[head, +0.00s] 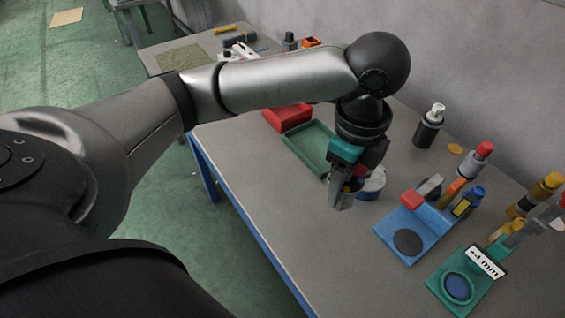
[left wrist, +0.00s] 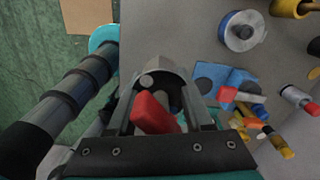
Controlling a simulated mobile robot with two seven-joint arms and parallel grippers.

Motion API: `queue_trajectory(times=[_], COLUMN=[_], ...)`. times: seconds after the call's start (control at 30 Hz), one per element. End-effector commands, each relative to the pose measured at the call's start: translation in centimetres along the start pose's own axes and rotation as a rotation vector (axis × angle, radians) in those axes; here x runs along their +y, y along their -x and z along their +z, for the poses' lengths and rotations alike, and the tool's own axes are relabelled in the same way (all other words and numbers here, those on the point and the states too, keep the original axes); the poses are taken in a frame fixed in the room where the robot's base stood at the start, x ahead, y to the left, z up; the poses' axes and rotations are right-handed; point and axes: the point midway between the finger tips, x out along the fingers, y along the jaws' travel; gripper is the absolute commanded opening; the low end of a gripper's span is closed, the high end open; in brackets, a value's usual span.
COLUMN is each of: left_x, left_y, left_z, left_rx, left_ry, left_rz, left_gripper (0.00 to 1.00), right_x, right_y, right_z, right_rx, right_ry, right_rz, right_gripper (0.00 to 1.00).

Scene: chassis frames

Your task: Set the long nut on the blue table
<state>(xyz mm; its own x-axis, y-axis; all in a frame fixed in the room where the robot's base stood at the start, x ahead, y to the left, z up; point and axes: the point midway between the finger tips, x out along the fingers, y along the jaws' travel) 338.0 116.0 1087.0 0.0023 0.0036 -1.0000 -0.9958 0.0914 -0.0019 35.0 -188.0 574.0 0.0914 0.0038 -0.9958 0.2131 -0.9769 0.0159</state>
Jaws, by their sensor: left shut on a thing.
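The blue table (head: 255,170) has a grey top and a blue frame and legs, and it fills the middle of the head view. My left gripper (head: 341,198) points down above its top, in front of a blue and white roll. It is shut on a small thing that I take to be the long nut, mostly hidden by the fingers. In the left wrist view, the gripper (left wrist: 160,84) shows a red piece and grey metal between its fingers; I cannot make out the nut's full shape. My right gripper is not in view.
A green tray (head: 308,150) and a red box (head: 287,117) lie behind the gripper. The roll (head: 373,184), a blue fixture (head: 392,232), a green fixture (head: 440,288) and several tools stand to the right. The front left of the top is clear.

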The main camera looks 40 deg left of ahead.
Motion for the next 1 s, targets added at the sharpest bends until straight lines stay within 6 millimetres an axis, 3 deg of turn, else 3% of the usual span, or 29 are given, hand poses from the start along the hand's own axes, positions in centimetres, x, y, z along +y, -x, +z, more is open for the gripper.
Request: queue_trajectory(times=[0.3, 0.5, 0.67, 0.77, 1.0], left_x=[-0.1, -0.2, -0.2, -0.1, 0.0], left_y=[1.2, 1.4, 1.3, 0.4, -5.6], left_z=[-1.4, -1.8, -1.8, -1.8, -1.8], left_rx=[0.004, 0.004, 0.004, 0.004, 0.005], left_ry=[-0.56, -0.742, -0.783, -0.782, -0.782], left_rz=[-0.002, -0.001, -0.001, 0.001, 0.006], left_gripper=[0.0, 0.0, 0.0, 0.0, 0.0], right_x=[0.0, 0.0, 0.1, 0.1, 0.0], right_y=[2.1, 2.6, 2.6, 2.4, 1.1], right_z=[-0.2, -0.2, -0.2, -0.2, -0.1], right_rx=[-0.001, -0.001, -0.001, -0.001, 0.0], right_ry=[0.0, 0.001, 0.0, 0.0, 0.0], right_rz=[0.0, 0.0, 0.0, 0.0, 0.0], right_gripper=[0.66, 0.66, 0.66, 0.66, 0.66])
